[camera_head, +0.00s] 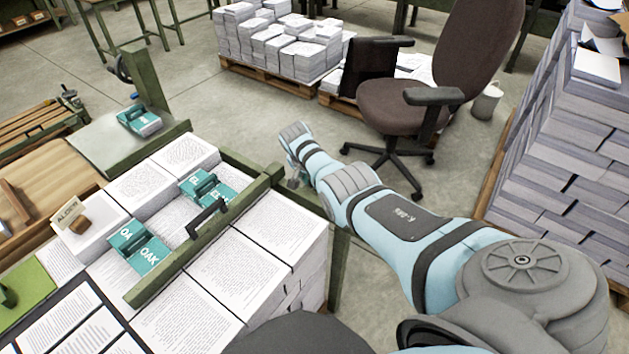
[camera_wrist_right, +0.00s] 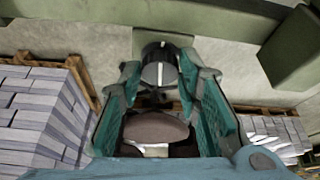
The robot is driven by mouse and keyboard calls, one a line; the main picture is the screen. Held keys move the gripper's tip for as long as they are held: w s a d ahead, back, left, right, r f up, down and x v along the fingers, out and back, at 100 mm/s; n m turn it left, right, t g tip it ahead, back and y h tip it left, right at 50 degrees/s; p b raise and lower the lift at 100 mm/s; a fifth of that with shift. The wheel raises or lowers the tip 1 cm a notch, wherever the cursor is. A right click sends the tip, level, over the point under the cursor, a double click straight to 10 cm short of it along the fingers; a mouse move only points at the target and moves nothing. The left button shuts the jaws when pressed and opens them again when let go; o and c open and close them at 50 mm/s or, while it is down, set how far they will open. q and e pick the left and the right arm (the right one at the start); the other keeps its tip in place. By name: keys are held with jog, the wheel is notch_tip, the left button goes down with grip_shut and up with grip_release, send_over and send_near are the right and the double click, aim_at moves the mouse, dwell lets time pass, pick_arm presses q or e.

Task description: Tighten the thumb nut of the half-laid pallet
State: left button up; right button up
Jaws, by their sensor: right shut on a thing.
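My right arm reaches in from the lower right of the head view. Its gripper (camera_head: 295,181) is by the green frame's end and mostly hidden by the wrist. In the right wrist view my right gripper (camera_wrist_right: 158,78) has its teal fingers shut on a dark round knob with a pale line across it, the thumb nut (camera_wrist_right: 158,66). The nut sits near a green beam (camera_wrist_right: 150,15). In the head view the nut is hidden or too small to tell. My left gripper is not in view.
Teal holders marked OAK (camera_head: 140,250) sit among the stacks. A brown office chair (camera_head: 400,105) stands on the floor beyond my right arm. Loaded pallets (camera_head: 285,85) are behind it, and a tall paper stack (camera_head: 560,150) is at the right.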

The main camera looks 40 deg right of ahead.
jog(key=shift+w+m+b, duration=0.1)
jog(key=shift+m+b, duration=0.8)
jog(key=shift+b, duration=0.05)
jog(key=shift+g, duration=0.3)
jog(key=o, duration=1.1)
jog(key=shift+o, duration=0.2)
jog(key=shift+r, duration=0.15)
jog(key=shift+a+r, duration=0.15)
jog(key=shift+r, duration=0.1)
jog(key=v, duration=1.1)
jog(key=shift+a, duration=0.15)
